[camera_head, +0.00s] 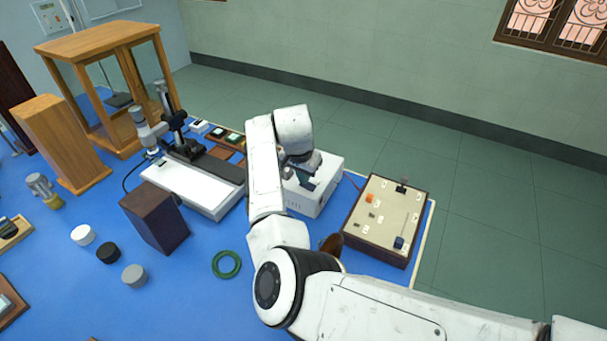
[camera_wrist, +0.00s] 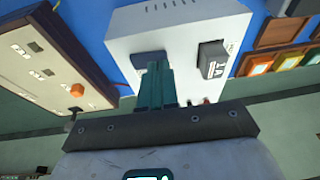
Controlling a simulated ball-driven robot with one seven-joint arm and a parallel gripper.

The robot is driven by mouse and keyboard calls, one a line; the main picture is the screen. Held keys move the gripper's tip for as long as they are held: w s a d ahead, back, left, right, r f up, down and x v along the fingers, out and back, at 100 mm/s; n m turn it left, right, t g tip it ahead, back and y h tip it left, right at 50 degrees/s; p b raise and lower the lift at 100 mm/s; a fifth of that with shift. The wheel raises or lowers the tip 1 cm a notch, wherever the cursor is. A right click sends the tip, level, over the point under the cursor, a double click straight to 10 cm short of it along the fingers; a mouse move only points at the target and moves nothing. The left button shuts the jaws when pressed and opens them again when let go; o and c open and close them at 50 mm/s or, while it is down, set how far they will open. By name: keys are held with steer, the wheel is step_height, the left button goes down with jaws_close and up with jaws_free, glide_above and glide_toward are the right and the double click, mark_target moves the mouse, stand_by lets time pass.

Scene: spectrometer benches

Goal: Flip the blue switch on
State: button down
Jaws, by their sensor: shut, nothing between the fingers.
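A white box (camera_head: 327,193) stands at the right of the blue bench, and the white box (camera_wrist: 115,42) fills the middle of the wrist view. A dark blue switch-like piece (camera_wrist: 150,58) sits on its face. My gripper (camera_head: 305,183) is over this box in the head view. In the wrist view my gripper (camera_wrist: 157,70) has its teal fingers together, with nothing between them. Their tips overlap the dark blue piece and hide part of it; I cannot tell whether they touch it, or its position.
Right of the white box is a beige panel (camera_head: 375,225) with an orange knob (camera_head: 370,198) and a small blue block (camera_head: 399,242). A black-and-white piece (camera_wrist: 212,60) is on the white box. A green ring (camera_head: 226,264) and dark block (camera_head: 155,220) lie left.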

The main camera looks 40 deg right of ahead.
steer(key=shift+w+f+g+b, duration=0.15)
steer(key=shift+f+g+b, duration=0.25)
steer(key=shift+b, duration=0.05)
steer(key=shift+w+a+f+g, duration=0.1)
steer(key=shift+w+g, duration=0.05)
steer(key=shift+g, duration=0.15)
steer(key=shift+s+d+r+p, duration=0.15)
steer(key=shift+s+p, duration=0.25)
steer(key=shift+p, duration=0.1)
steer(key=shift+s+d+r+p, duration=0.15)
steer(key=shift+s+p, duration=0.25)
steer(key=shift+p, duration=0.1)
